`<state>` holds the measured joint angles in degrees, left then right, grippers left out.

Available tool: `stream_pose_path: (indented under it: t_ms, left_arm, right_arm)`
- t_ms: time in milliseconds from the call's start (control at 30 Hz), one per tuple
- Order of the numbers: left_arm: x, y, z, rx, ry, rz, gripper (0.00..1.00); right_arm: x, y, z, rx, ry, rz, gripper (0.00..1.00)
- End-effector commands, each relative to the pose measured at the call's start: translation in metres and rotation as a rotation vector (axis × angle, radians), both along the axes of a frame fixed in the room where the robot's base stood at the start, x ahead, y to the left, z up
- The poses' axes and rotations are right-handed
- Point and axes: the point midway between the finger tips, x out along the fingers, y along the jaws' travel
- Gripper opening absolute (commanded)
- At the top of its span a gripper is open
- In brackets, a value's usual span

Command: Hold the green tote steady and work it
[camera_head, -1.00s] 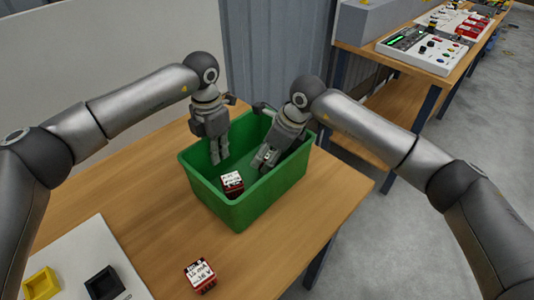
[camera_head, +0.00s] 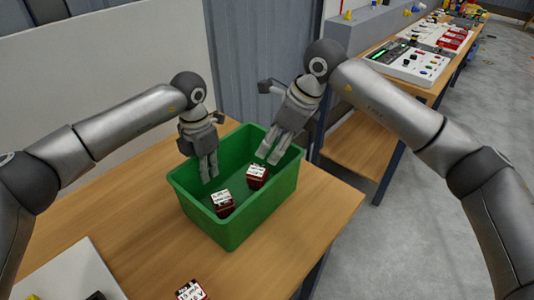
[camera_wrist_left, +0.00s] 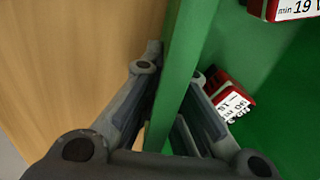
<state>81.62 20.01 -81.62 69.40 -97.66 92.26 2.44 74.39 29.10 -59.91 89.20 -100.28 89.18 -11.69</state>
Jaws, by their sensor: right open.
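The green tote (camera_head: 235,229) stands on the wooden table. My left gripper (camera_head: 209,180) straddles its back-left wall and is shut on it. In the left wrist view the tote wall (camera_wrist_left: 187,60) runs between the fingers, one on each side. Two dark red blocks with white printed labels lie on the tote floor: a front one (camera_head: 222,205) and a back one (camera_head: 257,177). Both show partly in the left wrist view. My right gripper (camera_head: 268,156) is open and empty, its fingers over the tote just above the back block.
Another red labelled block (camera_head: 190,291) lies on the table (camera_head: 130,243) at the bottom picture edge. A pale board (camera_head: 62,275) lies at the lower left. A grey corrugated wall stands behind. A second bench (camera_head: 400,92) with control panels is at the back right.

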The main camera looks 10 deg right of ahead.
Motion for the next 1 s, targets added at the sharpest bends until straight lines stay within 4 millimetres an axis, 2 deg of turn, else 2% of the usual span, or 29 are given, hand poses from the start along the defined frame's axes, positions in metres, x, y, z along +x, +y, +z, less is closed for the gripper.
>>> stream_pose_path:
  t_ms: [433,667,1000]
  left_arm:
    - [0.0001,-0.0006,0.0009,-0.001,-0.001,-0.001,0.00]
    - [0.0001,-0.0005,0.0006,-0.001,-0.001,-0.001,0.30]
    - [0.0002,-0.0002,0.0022,-0.001,-0.001,0.000,0.30]
  right_arm:
    - [-0.0011,-0.0018,0.0051,0.000,0.001,0.000,0.50]
    - [-0.0011,-0.0017,0.0049,0.000,0.001,0.000,0.50]
    - [-0.0011,-0.0017,0.0048,0.000,0.001,0.000,0.50]
